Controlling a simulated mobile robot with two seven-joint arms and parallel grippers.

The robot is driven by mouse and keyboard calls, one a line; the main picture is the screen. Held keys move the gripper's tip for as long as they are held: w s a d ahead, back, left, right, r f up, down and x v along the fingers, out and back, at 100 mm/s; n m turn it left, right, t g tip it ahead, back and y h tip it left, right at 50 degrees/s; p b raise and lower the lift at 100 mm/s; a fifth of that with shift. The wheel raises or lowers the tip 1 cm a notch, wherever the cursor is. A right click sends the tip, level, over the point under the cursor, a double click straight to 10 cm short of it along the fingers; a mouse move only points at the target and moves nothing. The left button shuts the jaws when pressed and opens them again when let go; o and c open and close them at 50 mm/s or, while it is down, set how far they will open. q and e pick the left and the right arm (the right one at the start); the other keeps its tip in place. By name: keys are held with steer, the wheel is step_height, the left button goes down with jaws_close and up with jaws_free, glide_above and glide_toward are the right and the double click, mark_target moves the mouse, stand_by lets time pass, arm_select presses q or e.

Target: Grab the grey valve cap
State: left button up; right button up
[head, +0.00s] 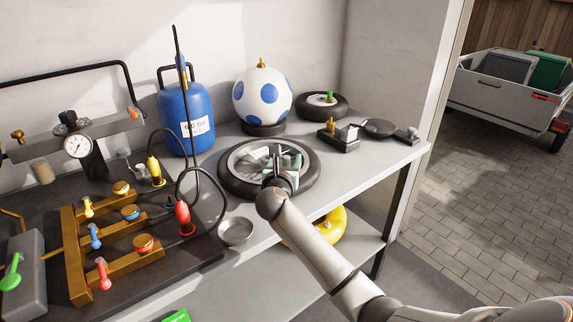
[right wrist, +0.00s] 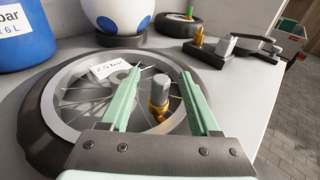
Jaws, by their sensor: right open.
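The grey valve cap (right wrist: 161,87) sits upright on a brass valve stem (right wrist: 157,112) at the spoked wheel (right wrist: 45,135). My right gripper (right wrist: 160,76) is open, its two pale green fingers on either side of the cap in the right wrist view. A gap shows between the cap and each finger, and the cap looks ungripped. In the head view, my right gripper (head: 284,162) is over the wheel (head: 239,186) and the cap cannot be made out. My left gripper is not in view.
A card (right wrist: 110,70) lies on the spokes. A blue tank (head: 186,115), a spotted ball (head: 262,97) and a small wheel (head: 340,107) stand behind. A metal bowl (head: 236,231) is at the bench's front edge. A brass manifold (head: 118,230) fills the left.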

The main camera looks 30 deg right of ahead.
jaws_close()
stand_by(0.5)
